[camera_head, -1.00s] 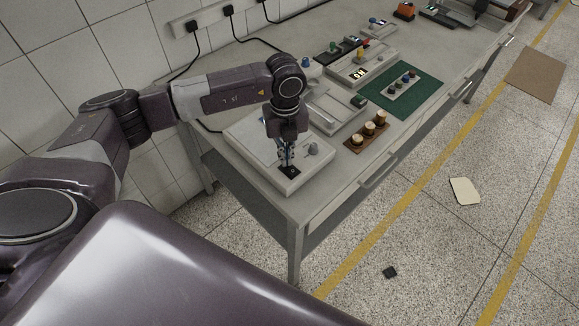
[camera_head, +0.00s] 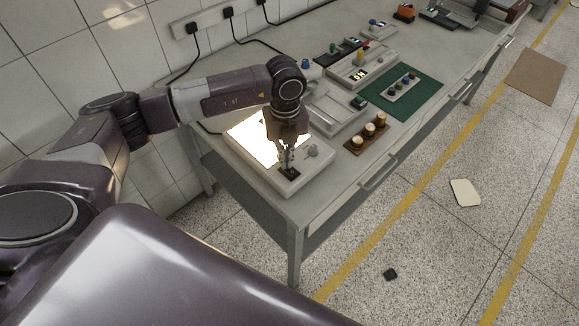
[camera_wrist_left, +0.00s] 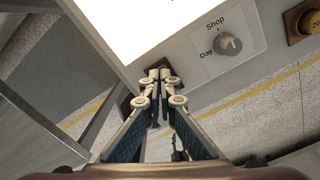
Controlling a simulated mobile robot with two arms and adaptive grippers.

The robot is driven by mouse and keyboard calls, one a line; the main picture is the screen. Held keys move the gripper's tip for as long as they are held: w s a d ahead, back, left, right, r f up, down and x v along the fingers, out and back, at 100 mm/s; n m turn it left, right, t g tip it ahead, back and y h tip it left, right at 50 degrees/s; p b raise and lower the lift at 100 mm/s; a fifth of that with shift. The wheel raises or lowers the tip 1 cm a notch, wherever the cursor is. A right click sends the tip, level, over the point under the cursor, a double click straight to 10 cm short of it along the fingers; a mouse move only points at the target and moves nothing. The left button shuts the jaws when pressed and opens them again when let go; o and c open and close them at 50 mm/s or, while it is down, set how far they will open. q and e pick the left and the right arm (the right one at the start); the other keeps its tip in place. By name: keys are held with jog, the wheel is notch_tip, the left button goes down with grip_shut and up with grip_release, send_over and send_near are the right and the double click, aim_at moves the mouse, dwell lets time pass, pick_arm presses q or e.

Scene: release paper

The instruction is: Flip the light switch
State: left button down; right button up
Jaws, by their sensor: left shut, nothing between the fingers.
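A pale box with a large panel (camera_head: 252,139) stands on the near left end of the bench, and the panel glows bright white. It also fills the top of the left wrist view as a white area (camera_wrist_left: 125,22). A black switch plate (camera_head: 289,174) sits on the box's near edge; my gripper partly hides it, so its lever position is unclear. My left gripper (camera_head: 287,163) points down at the switch plate, its fingers together with nothing between them; in the left wrist view (camera_wrist_left: 158,76) the fingertips meet at the plate. My right gripper is not in view.
A grey knob (camera_head: 313,150) marked "Shop" and "Day" in the wrist view (camera_wrist_left: 228,44) sits beside the switch. A wooden block with round pegs (camera_head: 366,133) and a green mat (camera_head: 423,92) lie further right. The wall is behind the bench.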

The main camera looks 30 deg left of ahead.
pick_arm(q)
jog(key=shift+r+p, duration=1.65)
jog(key=shift+r, duration=1.5)
